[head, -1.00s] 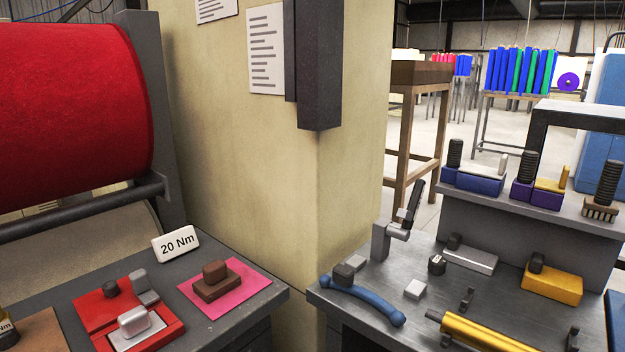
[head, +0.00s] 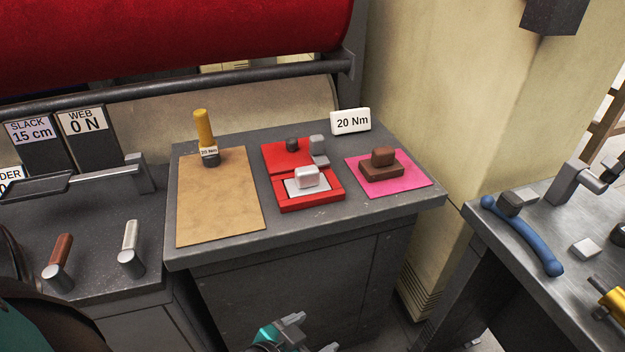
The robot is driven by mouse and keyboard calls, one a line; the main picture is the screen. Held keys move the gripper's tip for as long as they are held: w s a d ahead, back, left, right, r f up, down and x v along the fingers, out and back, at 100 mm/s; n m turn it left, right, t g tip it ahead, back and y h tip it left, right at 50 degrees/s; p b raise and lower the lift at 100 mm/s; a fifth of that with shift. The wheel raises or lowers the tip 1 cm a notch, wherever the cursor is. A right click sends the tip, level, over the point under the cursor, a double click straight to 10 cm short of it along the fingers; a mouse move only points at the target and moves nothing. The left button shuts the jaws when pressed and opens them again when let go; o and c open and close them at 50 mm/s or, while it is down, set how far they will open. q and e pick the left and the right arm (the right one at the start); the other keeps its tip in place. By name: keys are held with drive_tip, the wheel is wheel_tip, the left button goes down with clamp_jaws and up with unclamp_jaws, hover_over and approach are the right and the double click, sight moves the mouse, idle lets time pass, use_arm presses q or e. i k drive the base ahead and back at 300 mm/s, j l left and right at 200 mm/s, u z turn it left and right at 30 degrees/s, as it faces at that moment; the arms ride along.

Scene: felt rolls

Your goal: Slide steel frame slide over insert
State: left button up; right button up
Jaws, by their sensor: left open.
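A red fixture (head: 328,198) lies on the dark bench. A pale plate with a rounded silver block (head: 307,177) sits in its front recess. A grey steel piece with an upright block (head: 318,148) stands at the fixture's back right, beside a dark knob (head: 292,144). I cannot tell for sure which of these is the frame slide and which the insert. My left gripper (head: 297,333) shows at the bottom edge, in front of the bench and apart from the fixture. It is open, with nothing visible between its fingers. My right gripper is out of view.
A yellow-handled torque tool (head: 206,138) stands on a tan mat (head: 220,205). A brown block (head: 382,166) sits on a pink mat (head: 415,183). Levers (head: 131,245) are on the left panel; a steel bench (head: 520,230) is at right.

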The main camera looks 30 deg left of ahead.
sight(316, 143)
drive_tip(key=u, duration=1.3)
